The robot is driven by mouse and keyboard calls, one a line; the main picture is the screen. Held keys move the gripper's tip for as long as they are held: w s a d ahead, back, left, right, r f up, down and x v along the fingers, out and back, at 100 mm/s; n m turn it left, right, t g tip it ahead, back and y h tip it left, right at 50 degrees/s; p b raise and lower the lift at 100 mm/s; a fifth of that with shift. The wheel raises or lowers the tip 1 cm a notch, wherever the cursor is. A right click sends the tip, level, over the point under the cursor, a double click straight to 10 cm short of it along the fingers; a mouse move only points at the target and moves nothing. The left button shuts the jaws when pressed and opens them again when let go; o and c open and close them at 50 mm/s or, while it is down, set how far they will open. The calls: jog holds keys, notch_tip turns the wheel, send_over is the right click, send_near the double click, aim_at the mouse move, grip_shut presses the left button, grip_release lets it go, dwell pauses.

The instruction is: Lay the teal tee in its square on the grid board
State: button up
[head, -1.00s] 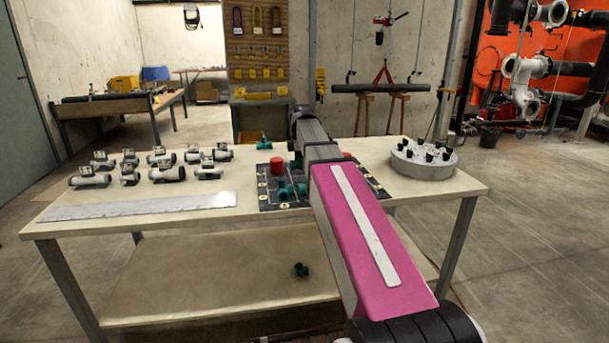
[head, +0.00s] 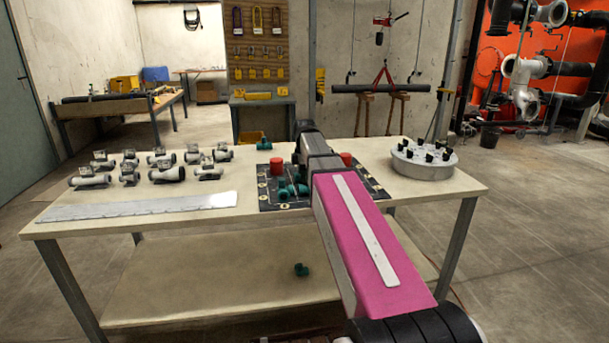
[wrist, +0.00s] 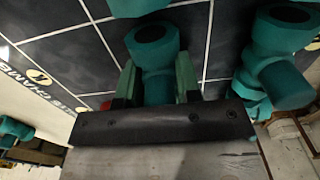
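In the wrist view a teal tee (wrist: 152,48) sits between the two fingers of my gripper (wrist: 155,82), with a finger against each side. Its round open end faces the camera. The dark grid board (wrist: 75,55) with white lines lies right behind it; I cannot tell whether the tee touches the board. In the head view the grid board (head: 268,199) is on the table, and my arm covers its middle and the gripper. Teal fittings (head: 291,191) show on its left part.
In the wrist view, another teal fitting (wrist: 275,65) is close on the right and one at the top edge (wrist: 137,5). Red cylinders (head: 277,164) stand on the board. Grey fittings (head: 166,173), a steel ruler (head: 140,207) and a round grey fixture (head: 424,168) share the table.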

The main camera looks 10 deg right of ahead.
jog(key=o, duration=0.4)
jog(key=shift+r, duration=0.1)
notch_tip(320, 180, up, 12)
jog(key=shift+r, duration=0.1)
dwell(0.4)
